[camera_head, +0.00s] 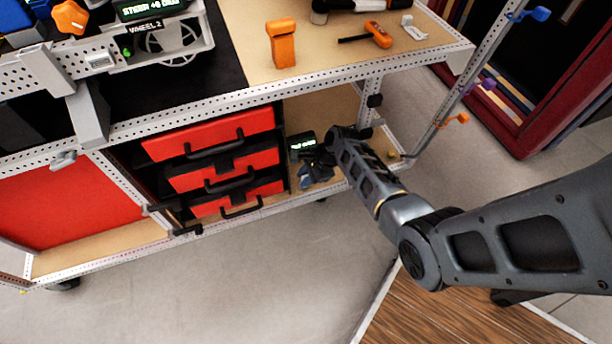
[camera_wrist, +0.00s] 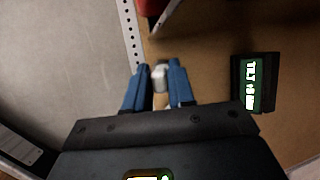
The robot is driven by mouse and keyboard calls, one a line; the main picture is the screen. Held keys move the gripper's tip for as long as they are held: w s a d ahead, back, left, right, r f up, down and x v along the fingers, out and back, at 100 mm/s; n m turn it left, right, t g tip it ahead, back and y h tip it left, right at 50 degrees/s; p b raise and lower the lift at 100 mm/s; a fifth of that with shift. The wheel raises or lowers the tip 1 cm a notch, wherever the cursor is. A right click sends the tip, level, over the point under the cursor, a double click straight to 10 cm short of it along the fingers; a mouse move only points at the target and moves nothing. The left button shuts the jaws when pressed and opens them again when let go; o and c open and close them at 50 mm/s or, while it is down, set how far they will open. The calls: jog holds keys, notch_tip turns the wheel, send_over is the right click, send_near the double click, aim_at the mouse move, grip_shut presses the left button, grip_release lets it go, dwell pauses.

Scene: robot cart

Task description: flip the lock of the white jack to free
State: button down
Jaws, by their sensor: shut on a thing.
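My gripper (camera_wrist: 158,68) shows two blue fingers in the wrist view, shut on a small white piece (camera_wrist: 160,78) between their tips. I cannot tell whether this piece is the white jack's lock or another part of it. In the head view my gripper (camera_head: 306,178) is low at the right end of the cart, over the lower shelf. My arm and wrist hide most of what it holds there. The lock's position cannot be read.
A small tilt display (camera_wrist: 256,83) stands right of the fingers; it also shows in the head view (camera_head: 302,146). Red drawers (camera_head: 225,165) are left of my gripper. A perforated rail (camera_wrist: 129,38) edges the shelf (camera_wrist: 210,30). Open floor (camera_head: 260,270) lies in front.

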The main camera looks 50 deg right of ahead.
jog(key=c, duration=1)
grip_release()
jog(key=shift+c, duration=0.2)
jog(key=p+v, duration=0.4)
jog(key=v, duration=0.3)
jog(key=shift+s+r, duration=0.25)
jog(key=shift+r, duration=0.1)
jog(key=shift+o, duration=0.4)
jog(key=shift+d, duration=0.1)
